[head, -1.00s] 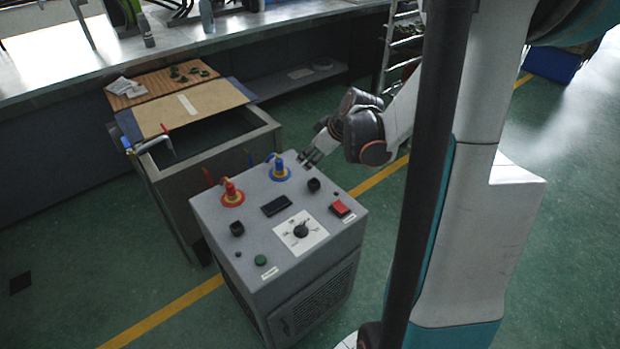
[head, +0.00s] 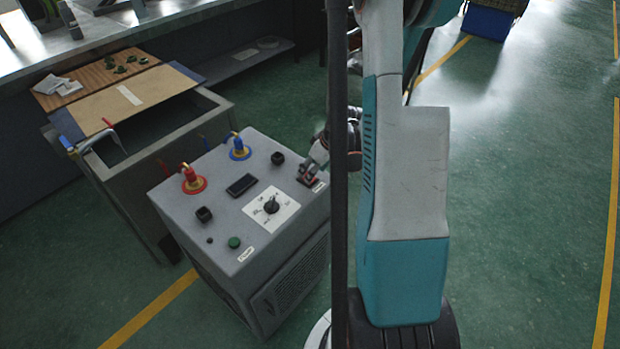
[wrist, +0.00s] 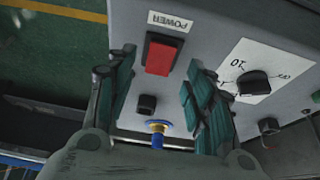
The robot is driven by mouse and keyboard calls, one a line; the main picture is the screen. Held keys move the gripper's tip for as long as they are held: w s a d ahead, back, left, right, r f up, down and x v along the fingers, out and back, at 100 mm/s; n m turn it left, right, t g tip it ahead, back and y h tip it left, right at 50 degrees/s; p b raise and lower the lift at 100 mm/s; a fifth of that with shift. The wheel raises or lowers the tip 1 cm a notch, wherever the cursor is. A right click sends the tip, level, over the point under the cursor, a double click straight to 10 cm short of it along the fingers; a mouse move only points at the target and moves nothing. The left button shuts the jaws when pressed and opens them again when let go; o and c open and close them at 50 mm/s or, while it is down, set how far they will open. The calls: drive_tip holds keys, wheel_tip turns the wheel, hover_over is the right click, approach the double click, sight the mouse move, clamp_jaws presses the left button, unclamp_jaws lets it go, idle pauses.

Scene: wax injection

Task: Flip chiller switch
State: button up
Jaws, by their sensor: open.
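I cannot tell whether the fingers touch the panel.
The panel also has a dial (head: 271,206), a green button (head: 234,242), a red fitting (head: 190,180) and a blue fitting (head: 238,148). A metal tank (head: 112,150) with a board (head: 120,100) across it stands to the left. Green floor (head: 530,200) is clear at right.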

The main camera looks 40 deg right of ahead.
drive_tip(key=shift+b+x, duration=0.55)
drive_tip(key=shift+x, duration=1.45)
drive_tip(key=shift+c, duration=0.3)
drive_tip(key=c, duration=1)
